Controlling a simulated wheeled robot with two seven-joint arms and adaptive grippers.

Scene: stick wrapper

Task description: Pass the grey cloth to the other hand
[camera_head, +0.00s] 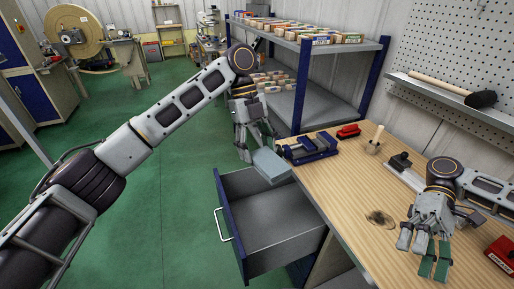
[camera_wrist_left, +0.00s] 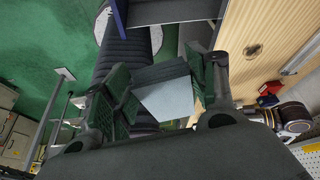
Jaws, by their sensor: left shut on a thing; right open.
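The grey cloth (camera_head: 271,165) is a flat light grey-blue piece held above the back edge of the open drawer, left of the workbench. My left gripper (camera_head: 254,150) is shut on it. The cloth also shows in the left wrist view (camera_wrist_left: 167,92), between the green finger pads of my left gripper (camera_wrist_left: 160,85). My right gripper (camera_head: 432,255) is open and empty over the front right part of the bench, fingers pointing down. It is well apart from the cloth.
The wooden workbench (camera_head: 345,190) holds a blue vise (camera_head: 310,149), a red tool (camera_head: 348,131), a wooden mallet (camera_head: 374,143), a plane (camera_head: 399,162) and a red box (camera_head: 502,251). An open drawer (camera_head: 270,222) juts out at the left. A shelf rack (camera_head: 300,100) stands behind. The bench middle is mostly clear.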

